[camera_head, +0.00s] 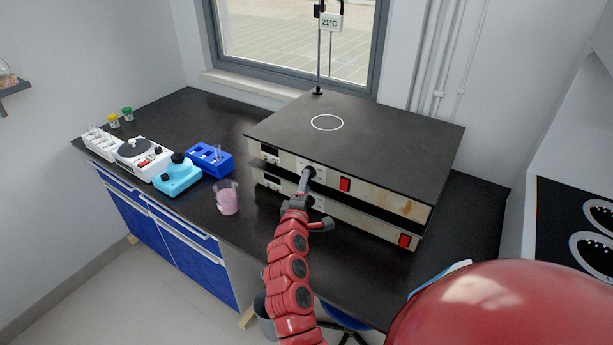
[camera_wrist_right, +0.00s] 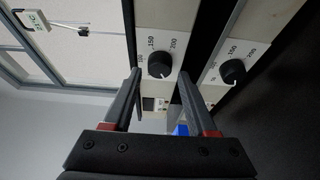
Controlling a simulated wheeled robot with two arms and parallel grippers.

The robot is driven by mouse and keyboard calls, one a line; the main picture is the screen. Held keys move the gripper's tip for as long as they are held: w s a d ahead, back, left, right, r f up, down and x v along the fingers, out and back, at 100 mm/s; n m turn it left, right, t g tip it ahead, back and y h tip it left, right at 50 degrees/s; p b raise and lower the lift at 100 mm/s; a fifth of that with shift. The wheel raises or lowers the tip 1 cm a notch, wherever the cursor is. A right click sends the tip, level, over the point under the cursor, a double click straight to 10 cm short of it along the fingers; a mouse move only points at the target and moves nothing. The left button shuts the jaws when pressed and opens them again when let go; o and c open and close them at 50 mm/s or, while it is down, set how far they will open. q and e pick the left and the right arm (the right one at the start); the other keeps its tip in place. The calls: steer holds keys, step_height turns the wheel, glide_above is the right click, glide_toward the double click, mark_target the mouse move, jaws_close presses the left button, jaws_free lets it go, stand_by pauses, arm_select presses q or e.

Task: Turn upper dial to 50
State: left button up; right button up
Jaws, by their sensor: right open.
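Two flat units are stacked on the dark bench, and the upper unit (camera_head: 370,140) has a light front panel. My right gripper (camera_head: 308,174) reaches its front panel from below, covering the upper dial in the head view. In the right wrist view the black upper dial (camera_wrist_right: 160,65) shows between the two open fingertips (camera_wrist_right: 160,76), with printed numbers such as 150 beside it. I cannot tell whether the fingers touch it. The dial's pointer setting is not readable. The lower dial (camera_wrist_right: 233,71) sits on the lower unit, right of the fingers. My left gripper is not in view.
A beaker of pink liquid (camera_head: 228,199) stands left of my right arm. A blue rack (camera_head: 222,170), a light-blue device (camera_head: 177,180) and a white device (camera_head: 143,157) stand farther left. Red switches (camera_head: 345,184) (camera_head: 404,241) are right of the gripper. A thermometer display (camera_head: 330,22) reads 21°C.

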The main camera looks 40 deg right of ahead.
steer(key=shift+x, duration=1.45)
steer(key=shift+f, duration=0.1)
jaws_close()
